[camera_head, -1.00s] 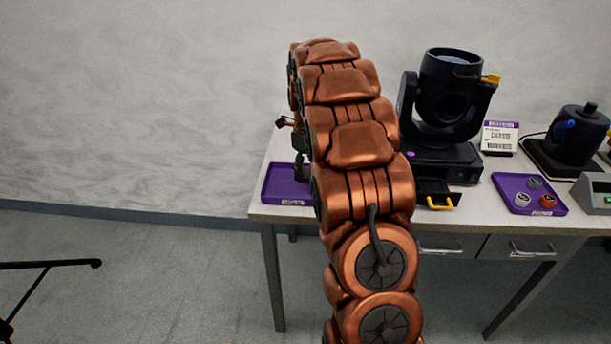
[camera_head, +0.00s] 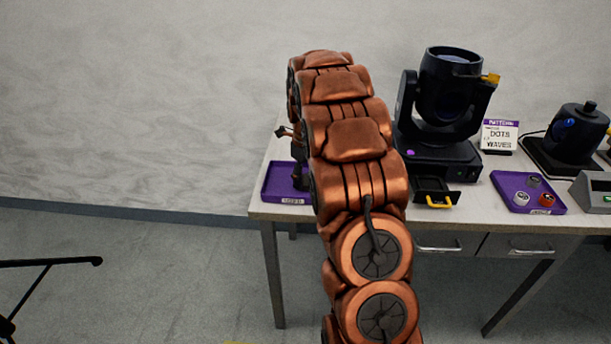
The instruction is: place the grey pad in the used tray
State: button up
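A purple tray (camera_head: 276,188) lies at the left end of the table, with a small front label too blurred to read. My gripper (camera_head: 300,184) points down over or in this tray, mostly behind my copper arm. I cannot tell whether its fingers are open or what is between them. A second purple tray (camera_head: 507,181) at the right holds a dark grey round piece (camera_head: 534,181), a pale round piece (camera_head: 521,198) and a red round piece (camera_head: 547,200). I cannot tell whether one of these is the grey pad.
A black moving-head lamp (camera_head: 447,95) stands mid-table; its small black drawer (camera_head: 435,188) with a yellow handle is out at the front. A sign (camera_head: 499,135) reading "DOTS WAVES" stands behind. A black device (camera_head: 575,140) and a grey box (camera_head: 592,190) are at the right.

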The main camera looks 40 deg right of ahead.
aim_at(306, 179)
jog(key=o, duration=0.4)
jog(key=shift+c, duration=0.2)
notch_tip(306, 179, up, 12)
jog(key=b, duration=0.1)
jog(key=s+a+r+n, duration=0.2)
jog(key=s+a+n, duration=0.5)
jog(key=a+n, duration=0.25)
jog(key=s+a+f+n, duration=0.2)
jog(key=s+a+n, duration=0.3)
jog(key=s, duration=0.5)
jog(key=s+a+f+n+g, duration=0.1)
jog(key=s+a+f+n, duration=0.2)
jog(key=s+a+n, duration=0.3)
jog(key=s+a+f+n+g, duration=0.1)
jog(key=s+a+n, duration=0.4)
jog(key=s+n, duration=0.7)
jog(key=shift+s+a+f, duration=0.4)
jog(key=shift+s+f, duration=0.4)
jog(key=shift+n, duration=0.25)
